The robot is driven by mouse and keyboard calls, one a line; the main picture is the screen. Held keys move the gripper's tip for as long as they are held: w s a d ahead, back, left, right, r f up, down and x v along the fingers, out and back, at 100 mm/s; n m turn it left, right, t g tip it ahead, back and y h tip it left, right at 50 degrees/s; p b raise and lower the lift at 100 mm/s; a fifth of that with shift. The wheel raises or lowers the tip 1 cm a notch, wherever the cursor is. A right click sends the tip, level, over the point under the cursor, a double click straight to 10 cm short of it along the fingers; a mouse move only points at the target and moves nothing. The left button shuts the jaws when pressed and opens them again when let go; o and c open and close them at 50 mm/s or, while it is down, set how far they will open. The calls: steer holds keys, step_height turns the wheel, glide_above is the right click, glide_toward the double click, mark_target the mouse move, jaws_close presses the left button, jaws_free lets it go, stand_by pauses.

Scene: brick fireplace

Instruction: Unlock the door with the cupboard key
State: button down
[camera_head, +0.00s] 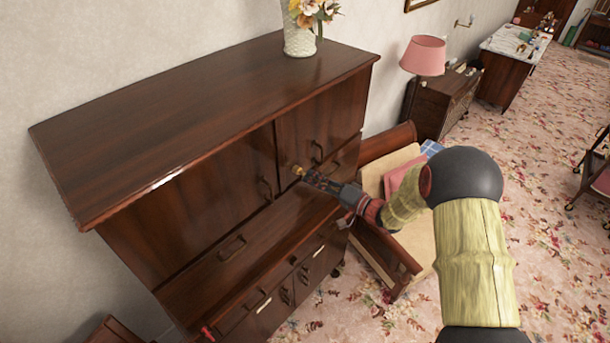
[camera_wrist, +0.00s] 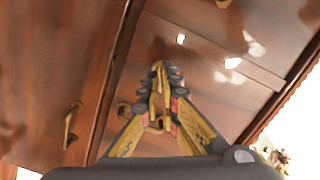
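The dark wooden cupboard (camera_head: 190,110) stands against the wall in the head view, with its doors shut. My gripper (camera_head: 311,177) is in front of the right upper door (camera_head: 290,140), near the seam with the left door (camera_head: 200,200). A small brass key (camera_head: 298,170) shows at its fingertips. In the wrist view my gripper (camera_wrist: 160,75) is shut on the brass key (camera_wrist: 155,100), held between the fingertips. The door face fills the background there. A round brass fitting (camera_wrist: 124,110) is partly hidden behind a finger. I cannot tell whether the key touches the door or a keyhole.
A curved brass door handle (camera_wrist: 71,125) shows at left in the wrist view. A vase of flowers (camera_head: 300,35) stands on the cupboard top. A wooden chair with cushions (camera_head: 400,190) stands close beside the cupboard, under my arm. Floral carpet (camera_head: 550,170) is open to the right.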

steer(key=shift+m, duration=1.1)
steer(key=shift+m, duration=1.3)
steer(key=c, duration=2.5)
jaws_free()
steer(key=shift+m, duration=0.4)
steer(key=o, duration=0.5)
steer(key=shift+o, duration=0.2)
steer(key=shift+d, duration=0.1)
